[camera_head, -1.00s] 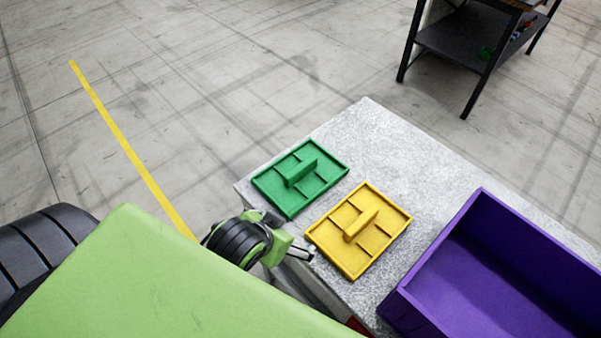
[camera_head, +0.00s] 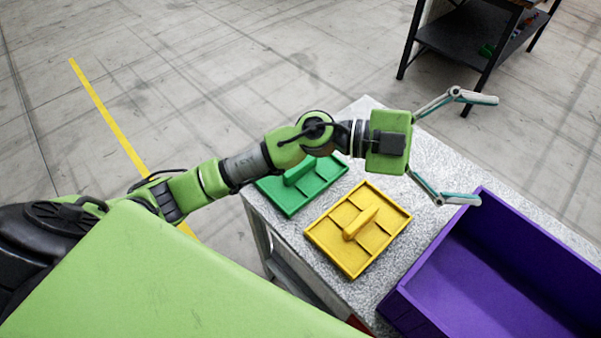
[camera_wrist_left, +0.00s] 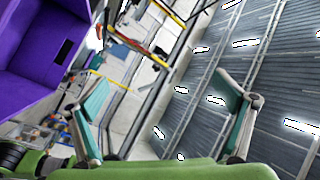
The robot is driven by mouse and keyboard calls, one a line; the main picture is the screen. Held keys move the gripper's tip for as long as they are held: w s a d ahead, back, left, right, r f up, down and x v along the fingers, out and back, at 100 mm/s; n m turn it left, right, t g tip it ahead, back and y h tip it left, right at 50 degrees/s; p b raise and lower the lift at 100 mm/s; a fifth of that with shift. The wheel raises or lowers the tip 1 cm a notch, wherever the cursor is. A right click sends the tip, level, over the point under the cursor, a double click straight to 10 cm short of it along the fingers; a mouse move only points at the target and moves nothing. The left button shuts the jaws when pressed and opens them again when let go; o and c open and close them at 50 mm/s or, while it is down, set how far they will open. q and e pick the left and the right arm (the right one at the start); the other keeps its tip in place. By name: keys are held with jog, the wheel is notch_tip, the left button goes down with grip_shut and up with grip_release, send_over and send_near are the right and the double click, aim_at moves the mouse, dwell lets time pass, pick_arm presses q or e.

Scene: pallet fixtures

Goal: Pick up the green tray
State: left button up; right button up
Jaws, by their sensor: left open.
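The green tray (camera_head: 298,196) lies flat on the left part of the grey speckled table (camera_head: 440,160). It has a raised middle handle and low dividers. My left arm passes over its far side and hides part of it. My left gripper (camera_head: 490,150) is wide open and empty, raised above the table to the right of the green tray. Its fingers point right, away from the tray. In the left wrist view, both fingers (camera_wrist_left: 165,110) are spread with nothing between them. The tray does not show there. My right gripper is not in view.
A yellow tray (camera_head: 383,243) of similar shape lies beside the green one, nearer the front. A purple bin (camera_head: 415,310) stands at the right of the table and shows at left in the wrist view (camera_wrist_left: 25,85). A dark shelf table (camera_head: 462,42) stands behind.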

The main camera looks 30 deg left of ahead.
pick_arm(q)
notch_tip(320, 180, down, 9)
jog(key=a+m+g+y, duration=0.2)
jog(key=a+g+y, duration=0.1)
jog(key=g+y, duration=0.15)
jog(key=n+y, duration=0.5)
jog(key=y, duration=0.9)
send_over(300, 170)
jog(key=w, duration=0.2)
notch_tip(300, 170, down, 7)
jog(key=shift+y, duration=0.25)
jog(key=f, duration=0.2)
jog(key=f+p, duration=0.1)
jog(key=f, duration=0.2)
jog(key=f+p, duration=0.1)
jog(key=f, duration=0.2)
jog(key=shift+s+a, duration=0.25)
jog(key=shift+a, duration=0.1)
notch_tip(300, 170, down, 5)
jog(key=shift+f+p, duration=0.15)
jog(key=shift+p, duration=1.05)
jog(key=shift+f, duration=0.2)
jog(key=c, duration=1.4)
